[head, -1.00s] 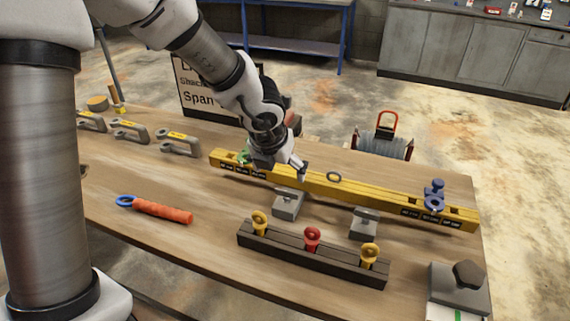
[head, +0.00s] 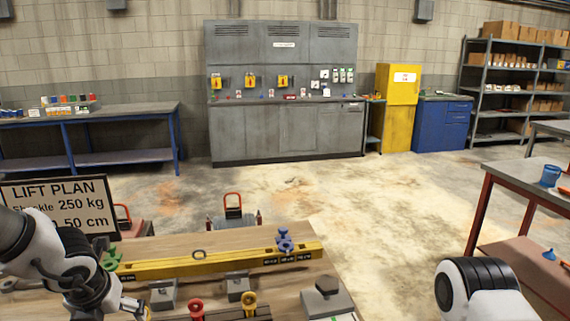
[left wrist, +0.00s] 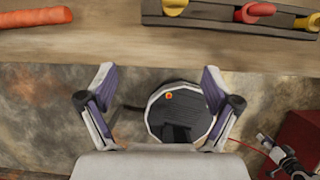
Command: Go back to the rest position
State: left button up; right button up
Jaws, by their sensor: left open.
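My left gripper (head: 140,309) shows at the bottom left of the head view, in front of the yellow beam (head: 225,260) on the wooden table (head: 185,243). In the left wrist view, the left gripper (left wrist: 158,84) is open with nothing between its fingers. It is near the table's front edge, with floor beneath. Part of my right arm (head: 480,290) shows at the bottom right of the head view; its gripper is not clearly visible.
The beam carries a green shackle (head: 110,258) and a blue shackle (head: 285,242). A dark rack (left wrist: 225,20) holds yellow and red eyebolts. An orange-handled tool (left wrist: 35,17) lies left. The lift plan sign (head: 60,200) stands behind. Another table (head: 520,175) stands right; open floor lies between.

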pick_arm(q)
jog(key=f, duration=0.3)
jog(key=s+f+g, duration=0.1)
jog(key=f, duration=0.2)
jog(key=s+f+g, duration=0.1)
jog(key=f, duration=0.2)
jog(key=s+a+f+m+g+y, duration=0.25)
jog(key=s+f+m+g, duration=0.25)
jog(key=s+f+m, duration=1.25)
jog(key=s+d+f+m+t, duration=0.1)
jog(key=s+d+f+m, duration=0.2)
jog(key=s+f+m, duration=0.45)
jog(key=w+d+m+t+h, duration=0.2)
jog(key=d+m, duration=0.4)
jog(key=m, duration=0.7)
jog(key=shift+w+d+r+h, duration=0.25)
jog(key=shift+w+r+h, duration=0.15)
jog(key=shift+w+h, duration=0.55)
jog(key=shift+w, duration=0.2)
